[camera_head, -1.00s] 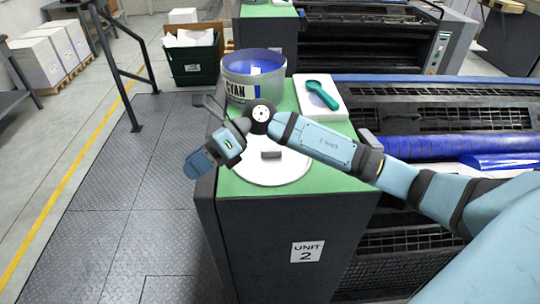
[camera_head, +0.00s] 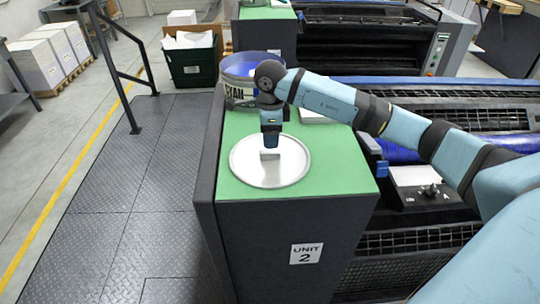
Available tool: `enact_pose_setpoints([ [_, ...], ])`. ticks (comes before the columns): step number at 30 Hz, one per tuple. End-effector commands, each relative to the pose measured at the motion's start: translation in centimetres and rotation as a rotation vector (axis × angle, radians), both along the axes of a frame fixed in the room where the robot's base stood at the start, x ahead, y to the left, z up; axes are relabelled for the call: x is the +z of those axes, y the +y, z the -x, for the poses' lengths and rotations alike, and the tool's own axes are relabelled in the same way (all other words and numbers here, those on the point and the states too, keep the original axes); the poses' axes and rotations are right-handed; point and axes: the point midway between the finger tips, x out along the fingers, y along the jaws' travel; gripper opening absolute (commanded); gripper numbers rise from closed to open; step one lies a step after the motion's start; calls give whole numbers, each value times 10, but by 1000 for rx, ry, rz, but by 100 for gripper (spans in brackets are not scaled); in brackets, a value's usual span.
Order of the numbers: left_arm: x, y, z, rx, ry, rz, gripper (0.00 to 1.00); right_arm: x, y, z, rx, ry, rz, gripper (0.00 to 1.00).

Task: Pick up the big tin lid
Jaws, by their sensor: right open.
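The big tin lid (camera_head: 247,170), a round pale silver disc, lies flat on the green top (camera_head: 335,182) of the UNIT 2 cabinet. A small grey block-like grip (camera_head: 270,154) stands on its middle. My right gripper (camera_head: 271,146) points down right at this grip, with its fingers at or just above it. The gripper is open; whether the fingers touch the grip I cannot tell. The blue tin (camera_head: 239,68) marked CYAN stands behind the lid, partly covered by my right arm. My left gripper is not in view.
A white tray (camera_head: 314,118) is mostly hidden behind my right arm. The dark press with blue rollers lies to the right, with a control panel (camera_head: 410,188) beside the cabinet. Metal floor plates and a black handrail (camera_head: 135,76) are at the left.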

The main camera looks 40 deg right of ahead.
Motion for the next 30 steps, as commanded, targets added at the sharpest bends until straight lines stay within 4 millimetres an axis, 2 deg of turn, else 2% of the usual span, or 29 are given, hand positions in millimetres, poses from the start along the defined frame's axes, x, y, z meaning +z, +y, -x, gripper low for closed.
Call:
enact_pose_setpoints([
  [8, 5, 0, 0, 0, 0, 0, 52, -17, 0, -1, 2, 1, -2, 55],
  [16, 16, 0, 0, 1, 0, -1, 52, -56, -1, -3, 1, 2, -2, 55],
  [23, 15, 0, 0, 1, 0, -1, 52, -61, -1, -4, 1, -2, -1, 55],
  [24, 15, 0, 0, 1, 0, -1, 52, -61, -1, -4, 1, -2, -1, 53],
  [25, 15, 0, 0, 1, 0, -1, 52, -61, -1, -4, 1, -2, -1, 46],
  [30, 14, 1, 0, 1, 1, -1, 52, -60, -1, -4, 1, -1, -2, 7],
])
